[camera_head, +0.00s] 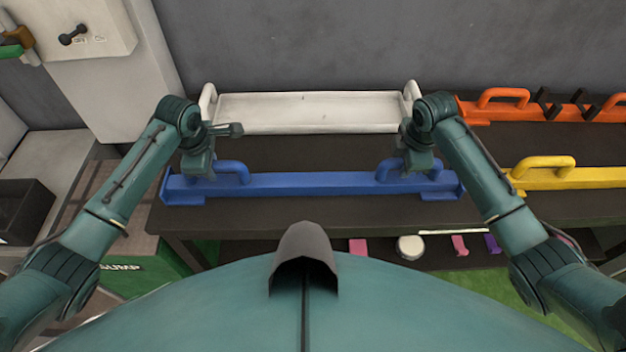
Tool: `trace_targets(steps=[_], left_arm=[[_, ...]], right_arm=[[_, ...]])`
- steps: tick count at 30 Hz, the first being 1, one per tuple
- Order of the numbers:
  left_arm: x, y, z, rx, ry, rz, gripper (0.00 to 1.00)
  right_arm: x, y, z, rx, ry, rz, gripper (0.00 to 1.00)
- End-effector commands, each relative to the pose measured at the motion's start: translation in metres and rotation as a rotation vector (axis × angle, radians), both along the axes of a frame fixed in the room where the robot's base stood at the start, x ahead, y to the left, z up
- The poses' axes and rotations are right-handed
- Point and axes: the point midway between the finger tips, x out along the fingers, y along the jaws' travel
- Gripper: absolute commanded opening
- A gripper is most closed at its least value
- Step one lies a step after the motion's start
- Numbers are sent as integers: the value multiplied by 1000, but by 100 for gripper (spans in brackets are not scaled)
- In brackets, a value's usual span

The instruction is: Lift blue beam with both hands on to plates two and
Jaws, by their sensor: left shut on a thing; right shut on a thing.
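The blue beam (310,183) lies lengthwise along the front of the dark table, with a raised handle near each end. My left gripper (203,170) is shut on the beam's left handle (233,170). My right gripper (412,166) is shut on the right handle (385,168). The fingertips are partly hidden by my wrists. The beam looks level and close to the tabletop; I cannot tell whether it touches it. I cannot make out plates marked with numbers.
A white tray (310,128) with end handles stands behind the beam. An orange beam (520,110) and a yellow beam (560,182) lie to the right. A dark table (300,212) carries them. Pink and purple pieces and a white round thing (410,247) lie lower, beyond the table's front edge.

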Motion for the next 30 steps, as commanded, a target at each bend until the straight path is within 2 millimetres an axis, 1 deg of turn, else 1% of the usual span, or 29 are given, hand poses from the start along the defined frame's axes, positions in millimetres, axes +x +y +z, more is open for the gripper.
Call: trace_targets(steps=[23,24,30], left_arm=[[0,0,0,0,-1,0,0],[2,0,4,-2,-8,1,0],[2,0,6,-2,-8,1,0]], right_arm=[[0,0,0,-1,-1,-1,0],[2,0,4,1,-8,-1,0],[2,0,6,1,-8,-1,0]])
